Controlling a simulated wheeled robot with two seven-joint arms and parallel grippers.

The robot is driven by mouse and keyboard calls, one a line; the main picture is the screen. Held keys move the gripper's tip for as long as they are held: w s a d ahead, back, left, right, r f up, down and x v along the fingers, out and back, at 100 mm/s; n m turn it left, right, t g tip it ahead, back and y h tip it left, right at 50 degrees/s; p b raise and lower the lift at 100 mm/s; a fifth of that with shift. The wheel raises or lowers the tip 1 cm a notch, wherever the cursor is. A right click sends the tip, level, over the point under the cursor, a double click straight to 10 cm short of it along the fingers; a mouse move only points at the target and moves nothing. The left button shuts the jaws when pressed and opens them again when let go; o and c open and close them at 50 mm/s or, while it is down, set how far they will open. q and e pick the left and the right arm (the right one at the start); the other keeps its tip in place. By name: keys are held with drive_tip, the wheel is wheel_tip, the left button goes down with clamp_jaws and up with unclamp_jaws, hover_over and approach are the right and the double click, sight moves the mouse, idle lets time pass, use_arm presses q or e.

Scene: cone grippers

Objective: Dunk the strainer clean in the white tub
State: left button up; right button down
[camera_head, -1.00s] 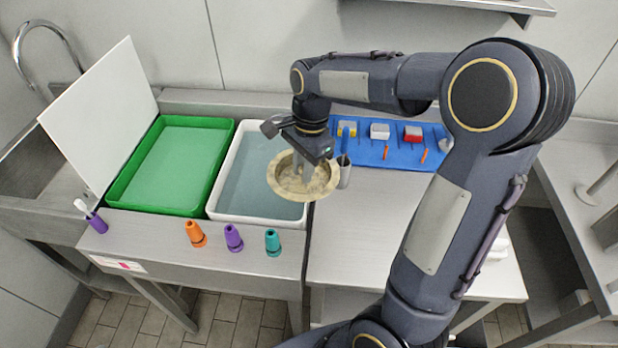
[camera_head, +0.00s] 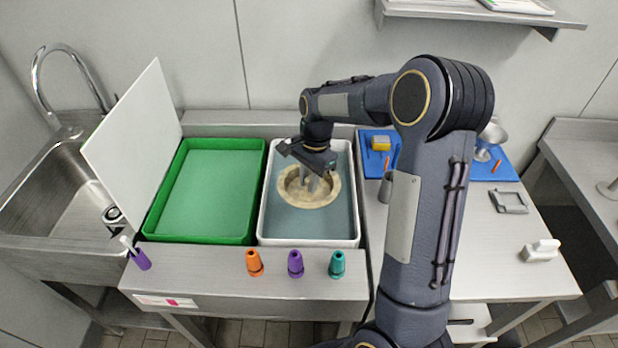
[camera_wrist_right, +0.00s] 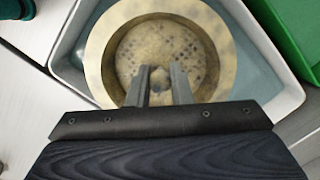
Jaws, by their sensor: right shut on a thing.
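The strainer (camera_head: 310,201) is a round, beige, speckled bowl with a wide rim and dark holes in its floor. My right gripper (camera_head: 313,184) is shut on a small knob in its middle. The strainer is over the white tub (camera_head: 308,242), within its walls, rim roughly level. The tub holds blue-grey water (camera_head: 310,224); I cannot tell whether the strainer's underside touches it. In the right wrist view the strainer (camera_wrist_right: 190,45) lies beyond the fingers (camera_wrist_right: 160,84), with the tub rim (camera_wrist_right: 284,104) around it. My left gripper is out of view.
A green tray (camera_head: 205,195) adjoins the tub on the left, beside an upright white board (camera_head: 137,135). A blue mat (camera_head: 373,140) with small items lies right, partly behind my arm.

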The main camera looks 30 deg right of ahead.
sight(307, 181)
drive_tip(key=shift+f+b, duration=4.25)
drive_tip(key=shift+f, duration=1.2)
drive_tip(key=shift+r, duration=0.1)
drive_tip(key=shift+r+p, duration=5.1)
drive_tip(key=shift+r, duration=0.9)
wheel_tip(307, 181, up, 4)
drive_tip(key=p, duration=0.3)
drive_tip(key=shift+p, duration=0.3)
